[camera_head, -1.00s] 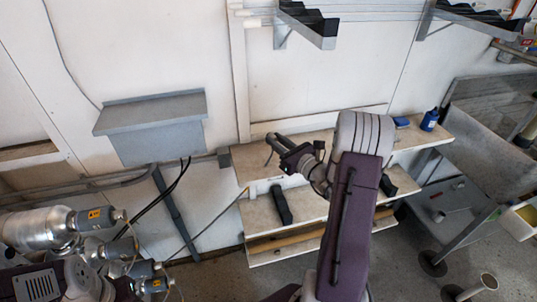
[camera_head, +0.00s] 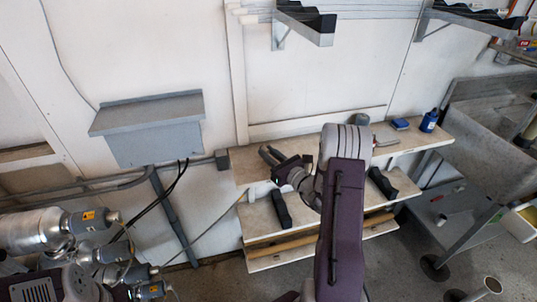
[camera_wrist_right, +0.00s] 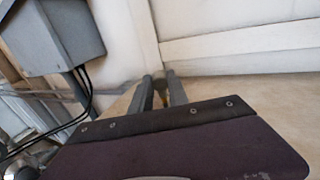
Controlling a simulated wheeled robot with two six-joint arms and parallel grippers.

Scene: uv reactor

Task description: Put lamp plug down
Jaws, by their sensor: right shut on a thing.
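My right gripper (camera_head: 268,154) is over the left end of the pale top shelf (camera_head: 243,174). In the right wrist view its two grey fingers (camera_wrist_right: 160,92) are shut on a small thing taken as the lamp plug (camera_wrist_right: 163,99). Only a yellowish bit of it shows between the fingers, and the rest is hidden. In the head view the plug cannot be made out. I cannot tell whether it touches the shelf. My left arm shows at the lower left, but its gripper is not visible.
Silver cylinders with orange labels (camera_head: 60,229) crowd the lower left. A grey wall box (camera_head: 155,130) with black cables hangs left of the shelf. A blue bottle (camera_head: 429,121) and a small blue box (camera_head: 401,124) stand at the shelf's right end. Bare shelf surface lies around the gripper.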

